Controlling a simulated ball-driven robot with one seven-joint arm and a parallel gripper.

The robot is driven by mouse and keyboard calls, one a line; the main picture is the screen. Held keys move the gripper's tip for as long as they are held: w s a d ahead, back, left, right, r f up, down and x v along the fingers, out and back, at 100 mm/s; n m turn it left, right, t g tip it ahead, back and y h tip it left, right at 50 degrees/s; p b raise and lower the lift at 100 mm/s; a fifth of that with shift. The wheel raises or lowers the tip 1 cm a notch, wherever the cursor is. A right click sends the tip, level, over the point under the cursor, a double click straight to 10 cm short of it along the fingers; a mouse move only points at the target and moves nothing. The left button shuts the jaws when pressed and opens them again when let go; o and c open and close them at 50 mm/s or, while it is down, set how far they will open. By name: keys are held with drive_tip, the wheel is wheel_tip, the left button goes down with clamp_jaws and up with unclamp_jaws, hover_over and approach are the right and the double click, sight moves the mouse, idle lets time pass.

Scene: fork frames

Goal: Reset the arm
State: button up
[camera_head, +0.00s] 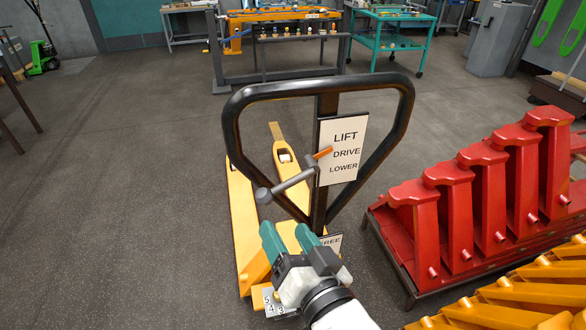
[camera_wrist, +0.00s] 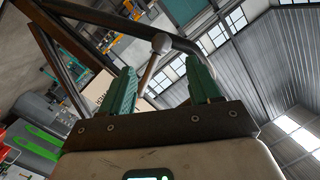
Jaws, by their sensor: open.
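My gripper (camera_head: 287,236) is in the lower middle of the head view, with two teal fingers pointing up and away, apart and with nothing between them that I can see held. It is in front of the pallet jack's black loop handle (camera_head: 232,140). A grey lever (camera_head: 290,184) with a round knob and an orange tip is on the handle, just above the fingers in the picture. In the wrist view my gripper (camera_wrist: 160,88) shows both fingers spread, with the lever (camera_wrist: 153,62) between and beyond them. Whether they touch it, I cannot tell.
The yellow pallet jack forks (camera_head: 241,205) lie behind the handle. A sign (camera_head: 344,150) reads LIFT, DRIVE, LOWER. Red stands (camera_head: 480,205) and yellow parts (camera_head: 520,300) are close on the right. A workbench (camera_head: 280,60) and teal cart (camera_head: 388,38) stand behind.

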drive_tip(key=s+d+f+g+h, duration=0.3)
drive_tip(key=d+f, duration=0.6)
drive_tip(key=s+d+f+g+h, duration=0.3)
drive_tip(key=d+f, duration=0.6)
drive_tip(key=d, duration=0.1)
drive_tip(key=s+d+f+g, duration=0.4)
drive_tip(key=s+d, duration=0.1)
drive_tip(key=s, duration=0.4)
drive_tip(key=s+d+f+g+h, duration=0.1)
drive_tip(key=s+d+f+g, duration=0.3)
drive_tip(key=s, duration=0.5)
drive_tip(key=shift+s+d+f+h, duration=0.3)
drive_tip(key=shift+s+d, duration=0.05)
drive_tip(key=shift+d, duration=0.15)
